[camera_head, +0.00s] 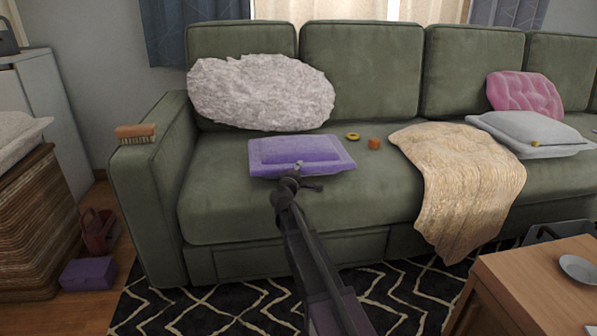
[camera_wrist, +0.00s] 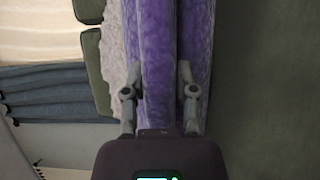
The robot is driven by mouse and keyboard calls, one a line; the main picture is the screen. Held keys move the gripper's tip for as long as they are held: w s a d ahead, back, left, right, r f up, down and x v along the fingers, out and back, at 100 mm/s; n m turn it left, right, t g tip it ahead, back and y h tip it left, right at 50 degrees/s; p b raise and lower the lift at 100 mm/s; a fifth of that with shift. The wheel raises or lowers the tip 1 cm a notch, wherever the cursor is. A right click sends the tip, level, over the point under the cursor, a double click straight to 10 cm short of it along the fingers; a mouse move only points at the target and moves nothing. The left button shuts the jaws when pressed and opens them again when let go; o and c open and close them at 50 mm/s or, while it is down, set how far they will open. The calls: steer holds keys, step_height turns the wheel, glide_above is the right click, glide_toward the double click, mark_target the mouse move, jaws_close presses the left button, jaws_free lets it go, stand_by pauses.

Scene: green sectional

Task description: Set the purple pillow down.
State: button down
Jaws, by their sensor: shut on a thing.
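The purple pillow (camera_head: 301,154) is flat and rectangular, with a raised middle and a flat border. In the head view it appears at the left part of the green sectional's seat (camera_head: 230,205). My gripper (camera_head: 299,172) is at the pillow's front edge. In the wrist view the purple pillow (camera_wrist: 160,60) runs up between and past the two fingers of my gripper (camera_wrist: 160,92), which is shut on it. I cannot tell whether the pillow's underside touches the seat.
A fluffy white pillow (camera_head: 262,92) leans on the backrest behind. A yellow ring (camera_head: 352,136) and an orange piece (camera_head: 374,143) lie to the right, then a tan blanket (camera_head: 460,180). A brush (camera_head: 135,133) lies on the armrest. A wooden table (camera_head: 535,285) stands front right.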

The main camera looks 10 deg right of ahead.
steer(key=shift+c, duration=2)
jaws_free()
steer(key=shift+s, duration=0.1)
steer(key=v, duration=1.1)
steer(key=shift+s+a, duration=0.25)
steer(key=shift+s, duration=0.1)
